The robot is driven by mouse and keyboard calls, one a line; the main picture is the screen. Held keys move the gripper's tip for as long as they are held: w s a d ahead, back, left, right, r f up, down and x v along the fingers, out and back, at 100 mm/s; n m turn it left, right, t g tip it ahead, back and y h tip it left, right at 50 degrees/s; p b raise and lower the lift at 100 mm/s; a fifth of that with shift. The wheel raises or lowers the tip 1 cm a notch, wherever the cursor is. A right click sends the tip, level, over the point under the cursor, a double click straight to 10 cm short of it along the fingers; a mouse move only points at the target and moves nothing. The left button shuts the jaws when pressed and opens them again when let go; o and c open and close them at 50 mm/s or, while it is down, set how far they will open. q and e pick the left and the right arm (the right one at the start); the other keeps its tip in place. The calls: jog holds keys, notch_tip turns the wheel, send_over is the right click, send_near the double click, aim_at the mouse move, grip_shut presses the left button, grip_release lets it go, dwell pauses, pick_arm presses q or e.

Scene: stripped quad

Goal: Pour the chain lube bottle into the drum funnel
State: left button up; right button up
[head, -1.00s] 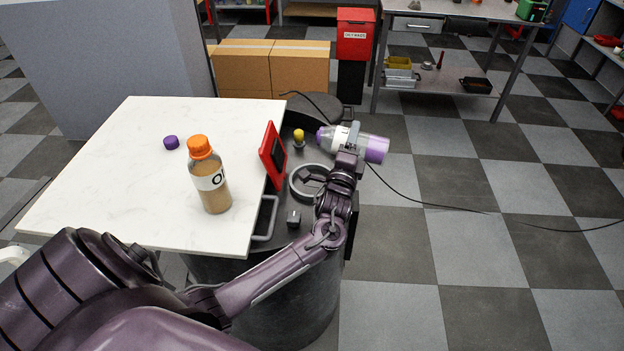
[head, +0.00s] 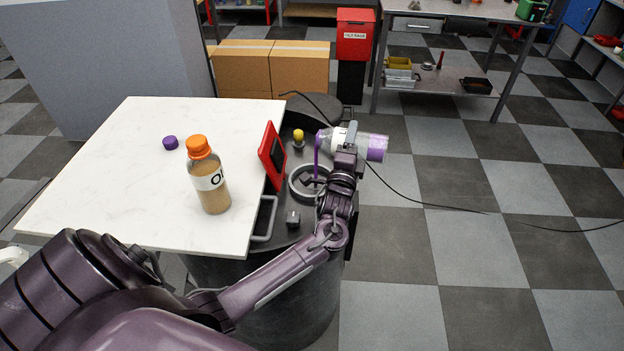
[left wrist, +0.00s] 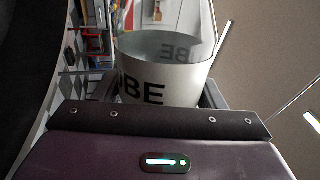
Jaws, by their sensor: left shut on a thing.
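The chain lube bottle (head: 371,147) is clear with a white label and purple at its far end. It lies nearly level above the drum, its mouth to the left. A thin purple stream (head: 317,160) falls from the mouth toward the round drum funnel (head: 293,184), and its lower end appears within the ring. My left gripper (head: 347,140) is shut on the bottle. In the left wrist view the bottle (left wrist: 160,75) fills the space between the fingers, with "BE" on its label. My right gripper is out of view.
A white table (head: 110,200) holds an orange-capped bottle (head: 209,180) and a purple cap (head: 170,143). A red-framed panel (head: 272,155) and a yellow-topped knob (head: 298,137) stand beside the funnel. A black cable (head: 430,204) crosses the checkered floor on the right.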

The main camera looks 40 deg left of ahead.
pick_arm(q)
jog(key=shift+w, duration=0.1)
jog(key=shift+a, duration=0.1)
dwell(0.5)
jog(key=shift+n, duration=0.3)
dwell(0.4)
jog(key=shift+n+y, duration=0.3)
jog(key=shift+y, duration=0.1)
jog(key=shift+s+a+f+n+g+y+b, duration=0.15)
jog(key=shift+a+n+g+y+b, duration=0.1)
jog(key=shift+n, duration=0.6)
jog(key=shift+s+a+f+n+g+y+b, duration=0.15)
jog(key=shift+n+y, duration=0.1)
jog(key=shift+n, duration=0.6)
dwell(1.1)
jog(key=shift+s+a+f+n+g+y, duration=0.15)
jog(key=shift+a+n, duration=0.15)
jog(key=shift+n, duration=0.5)
jog(key=shift+s+a+f+n+g+y, duration=0.15)
jog(key=shift+a+n+g+y, duration=0.1)
jog(key=shift+n, duration=0.55)
jog(key=shift+a+f+n+g+y, duration=0.15)
jog(key=shift+a+n, duration=0.15)
jog(key=shift+n, duration=0.5)
dwell(0.6)
